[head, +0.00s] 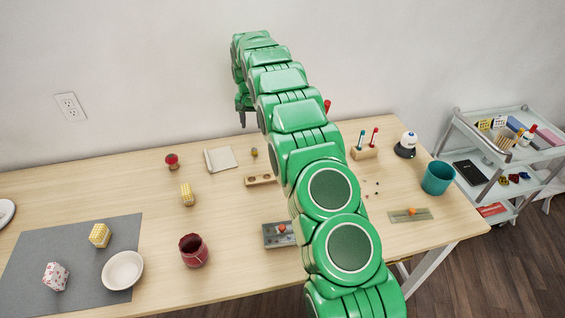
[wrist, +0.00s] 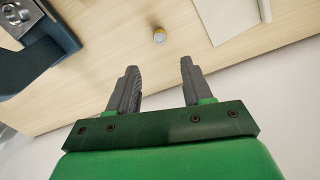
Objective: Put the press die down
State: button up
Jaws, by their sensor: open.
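A small yellowish cylinder, which looks like the press die (head: 254,152), stands upright on the wooden table (head: 120,190) near the back. It also shows in the wrist view (wrist: 159,36), beyond my fingertips and between their lines. My gripper (head: 243,118) is up over the back of the table, near the wall. In the wrist view my gripper (wrist: 158,72) is open, with nothing between its fingers and a visible gap from the cylinder.
A cream pad (head: 220,159) lies beside the cylinder. A wooden block with holes (head: 260,180) is in front. A dark blue-grey device with a metal part (wrist: 38,40) stands close by; my arm mostly hides it in the head view. A red jar (head: 193,251) is nearer the front.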

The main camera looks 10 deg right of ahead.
jog(key=s+d+r, duration=0.1)
jog(key=s+r, duration=0.5)
jog(key=s, duration=0.4)
jog(key=s+d+r+n+g, duration=0.1)
jog(key=s+d+r, duration=0.1)
jog(key=s+r, duration=0.6)
jog(key=s+d+r, duration=0.1)
jog(key=s+r, duration=0.4)
jog(key=s, duration=0.6)
jog(key=s+d+f+n, duration=0.1)
jog(key=s+n, duration=0.1)
jog(key=s, duration=3.2)
jog(key=shift+s+d+f+g, duration=0.25)
jog(key=shift+f+g, duration=0.05)
jog(key=shift+g, duration=0.1)
